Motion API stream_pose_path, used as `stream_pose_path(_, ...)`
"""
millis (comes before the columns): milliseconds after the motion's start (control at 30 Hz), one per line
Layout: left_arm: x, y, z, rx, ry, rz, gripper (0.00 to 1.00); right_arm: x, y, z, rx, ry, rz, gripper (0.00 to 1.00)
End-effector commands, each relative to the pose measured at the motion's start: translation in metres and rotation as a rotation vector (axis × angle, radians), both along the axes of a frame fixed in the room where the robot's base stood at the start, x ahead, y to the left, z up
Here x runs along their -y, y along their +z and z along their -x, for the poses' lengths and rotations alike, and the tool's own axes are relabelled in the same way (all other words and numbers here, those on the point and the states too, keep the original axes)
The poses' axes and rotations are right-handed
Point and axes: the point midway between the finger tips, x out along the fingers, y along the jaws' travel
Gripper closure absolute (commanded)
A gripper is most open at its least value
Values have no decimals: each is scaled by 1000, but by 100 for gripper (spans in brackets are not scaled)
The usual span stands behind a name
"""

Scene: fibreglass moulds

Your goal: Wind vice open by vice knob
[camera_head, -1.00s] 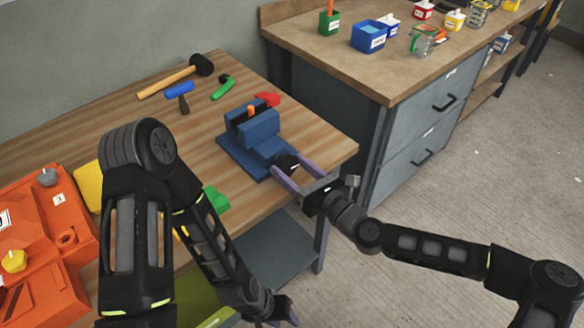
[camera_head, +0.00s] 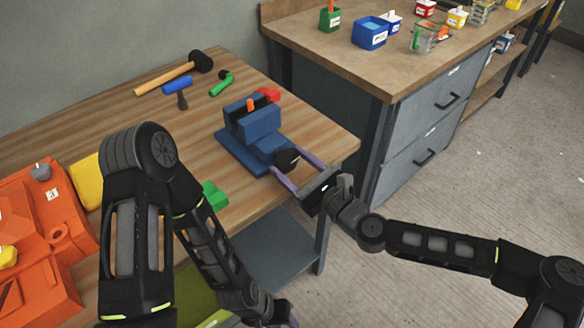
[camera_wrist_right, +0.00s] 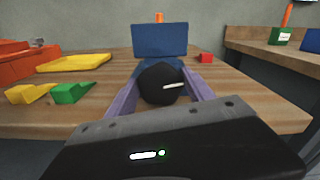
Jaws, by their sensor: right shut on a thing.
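The blue vice (camera_head: 258,125) stands on the wooden bench near its right corner, with an orange piece (camera_head: 250,105) upright at its jaws. Its round black vice knob (camera_head: 287,160) faces my right arm. My right gripper (camera_head: 295,168) has its two purple fingers on either side of the knob and is shut on it. The right wrist view shows the knob (camera_wrist_right: 162,84) between both fingers, with a white mark on its face. The vice's jaw gap is mostly hidden there. My left gripper (camera_head: 290,312) hangs low at the bottom edge, mostly hidden.
A mallet (camera_head: 180,72), a blue-headed hammer (camera_head: 178,88), a green tool (camera_head: 221,84) and a red block (camera_head: 268,95) lie behind the vice. Orange moulds (camera_head: 45,220) fill the bench's left. A drawer cabinet (camera_head: 425,120) stands right.

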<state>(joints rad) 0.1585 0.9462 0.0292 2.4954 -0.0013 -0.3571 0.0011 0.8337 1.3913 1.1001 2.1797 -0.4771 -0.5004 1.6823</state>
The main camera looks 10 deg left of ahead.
Motion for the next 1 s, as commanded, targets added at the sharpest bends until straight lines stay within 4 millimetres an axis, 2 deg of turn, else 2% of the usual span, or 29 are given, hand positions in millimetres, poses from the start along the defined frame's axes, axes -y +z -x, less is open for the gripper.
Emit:
stream_pose_path(100,0,-9,0,1,0,0,64,0,-3,1,65,0,54,80)
stream_pose_path(400,0,-17,0,1,0,0,64,-1,-1,1,174,-1,144,80)
stream_pose_path(867,0,-18,0,2,1,0,64,-1,0,1,193,-1,159,80)
stream_pose_path(900,0,-18,0,2,1,0,64,-1,0,1,193,0,160,38)
stream_pose_path(1000,0,-18,0,1,0,0,64,-1,0,1,193,0,160,30)
